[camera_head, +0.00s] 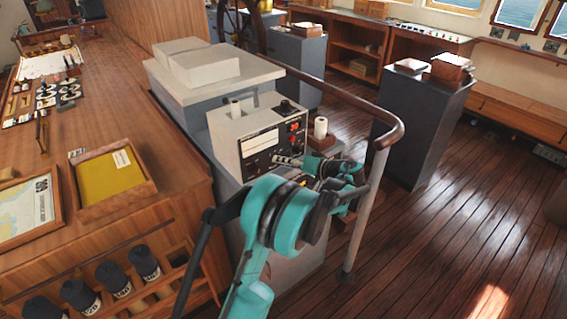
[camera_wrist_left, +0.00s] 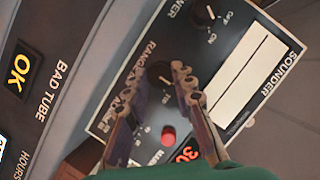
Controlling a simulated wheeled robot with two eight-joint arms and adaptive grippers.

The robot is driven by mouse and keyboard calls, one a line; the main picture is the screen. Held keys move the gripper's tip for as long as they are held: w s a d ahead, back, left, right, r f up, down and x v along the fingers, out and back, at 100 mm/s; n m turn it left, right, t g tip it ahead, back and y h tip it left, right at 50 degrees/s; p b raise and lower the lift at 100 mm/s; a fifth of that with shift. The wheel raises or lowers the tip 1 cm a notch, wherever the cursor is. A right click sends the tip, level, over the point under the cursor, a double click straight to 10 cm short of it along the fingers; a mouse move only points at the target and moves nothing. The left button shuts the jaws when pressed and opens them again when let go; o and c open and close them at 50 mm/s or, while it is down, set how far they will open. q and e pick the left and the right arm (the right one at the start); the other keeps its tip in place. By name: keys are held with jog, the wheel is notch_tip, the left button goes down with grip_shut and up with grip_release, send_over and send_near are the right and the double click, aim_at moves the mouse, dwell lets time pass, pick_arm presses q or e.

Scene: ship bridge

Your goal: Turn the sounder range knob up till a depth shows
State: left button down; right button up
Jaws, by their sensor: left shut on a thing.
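The sounder (camera_head: 228,128) is a pale grey box with a dark front panel. Its range knob (camera_wrist_left: 158,72) is a dark round knob with lettering around it in the left wrist view. My left gripper (camera_head: 281,160) is at the panel; its fingers in the wrist view (camera_wrist_left: 178,75) are closed in at the knob and partly cover it. The red digit display (camera_head: 294,126) is lit and looks like 30; in the wrist view it is partly hidden. A power knob (camera_wrist_left: 208,14) sits at the panel's top. My right gripper is not in view.
A curved handrail (camera_head: 340,98) with a pale post runs close to the right of my left arm. A white roll (camera_head: 321,127) stands right of the sounder. A wooden chart counter (camera_head: 120,110) is at left. Open floor (camera_head: 445,235) lies at right.

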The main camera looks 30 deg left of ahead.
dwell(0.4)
pick_arm(q)
jog(key=c, duration=1.3)
grip_release()
jog(key=v, duration=1.2)
jog(key=s+m+t+h, duration=0.2)
jog(key=s+m+h, duration=0.4)
jog(key=s, duration=0.7)
jog(key=s+d+f+t+h, duration=0.1)
jog(key=s+d+f+h, duration=0.1)
jog(key=s, duration=0.3)
jog(key=s+d+f+m+t+h, duration=0.1)
jog(key=s+d+f+h, duration=0.1)
jog(key=s+d+h, duration=0.2)
jog(key=s+d+f+t+h, duration=0.1)
jog(key=s+d+h, duration=0.1)
jog(key=s, duration=0.4)
jog(key=shift+d+f+t+h, duration=0.3)
jog(key=shift+d+f+h, duration=0.1)
jog(key=shift+d, duration=0.3)
